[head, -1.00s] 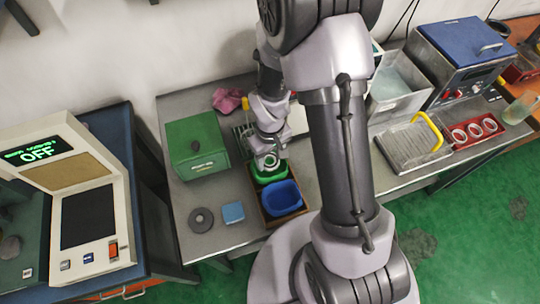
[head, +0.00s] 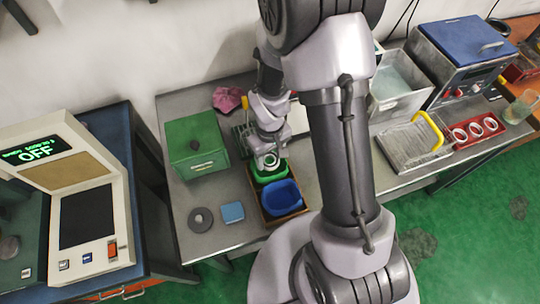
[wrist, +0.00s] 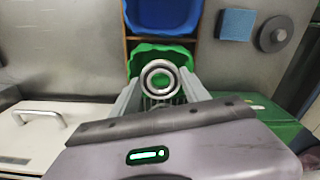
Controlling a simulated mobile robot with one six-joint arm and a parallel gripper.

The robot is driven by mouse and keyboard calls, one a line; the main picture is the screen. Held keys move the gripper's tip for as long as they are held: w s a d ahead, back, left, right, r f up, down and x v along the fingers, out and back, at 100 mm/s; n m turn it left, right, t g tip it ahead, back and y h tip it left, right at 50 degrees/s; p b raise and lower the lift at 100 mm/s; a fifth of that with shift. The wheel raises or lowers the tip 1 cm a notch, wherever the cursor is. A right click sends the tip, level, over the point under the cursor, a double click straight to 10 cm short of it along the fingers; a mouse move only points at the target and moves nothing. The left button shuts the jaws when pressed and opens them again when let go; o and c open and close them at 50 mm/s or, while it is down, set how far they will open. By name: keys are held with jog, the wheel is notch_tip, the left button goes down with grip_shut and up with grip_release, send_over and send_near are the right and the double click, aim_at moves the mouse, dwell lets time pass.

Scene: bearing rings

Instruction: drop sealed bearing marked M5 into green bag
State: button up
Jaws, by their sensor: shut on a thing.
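My gripper (head: 268,164) is at the green bag (head: 266,177), pointing down over it. In the wrist view my gripper (wrist: 160,88) is shut on a metal bearing ring (wrist: 160,66), held between its two fingers. The ring is in front of the open green bag (wrist: 141,53), and the bag's far part shows around it. I cannot tell how far the ring is above the bag's floor. No marking on the ring is readable. The green bag sits in a brown wooden box beside a blue bag (head: 281,198), which also shows in the wrist view (wrist: 163,14).
A grey disc (head: 200,220) and a blue block (head: 232,212) lie on the bench left of the wooden box (head: 301,209). A green case (head: 195,145) stands behind them. A red tray (head: 474,133) with several rings is at the right.

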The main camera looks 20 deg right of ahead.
jog(key=shift+f+b, duration=0.45)
jog(key=shift+b, duration=0.05)
dwell(0.4)
dwell(0.7)
jog(key=o, duration=1.4)
notch_tip(320, 180, up, 8)
jog(key=p, duration=0.6)
